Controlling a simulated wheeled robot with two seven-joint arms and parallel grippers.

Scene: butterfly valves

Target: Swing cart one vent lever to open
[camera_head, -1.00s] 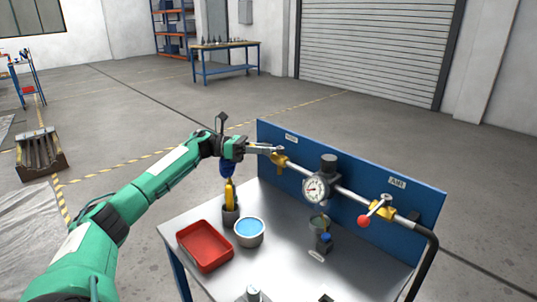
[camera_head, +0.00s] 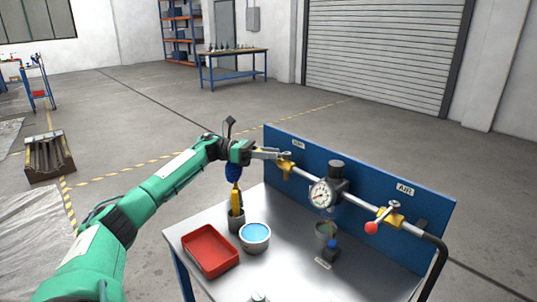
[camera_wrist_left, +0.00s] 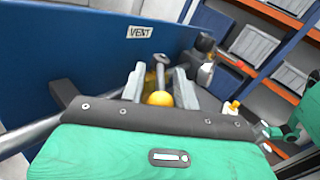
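The vent valve is a yellow fitting (camera_head: 286,168) at the left end of the pipe, under the VENT label (camera_wrist_left: 139,32). In the left wrist view its metal lever (camera_wrist_left: 160,72) stands up from the yellow part (camera_wrist_left: 160,99). My left gripper (camera_head: 283,154) is at this valve. In the left wrist view its two fingers (camera_wrist_left: 159,86) are apart, one on each side of the lever, with visible gaps. The lever is mostly hidden by the gripper in the head view.

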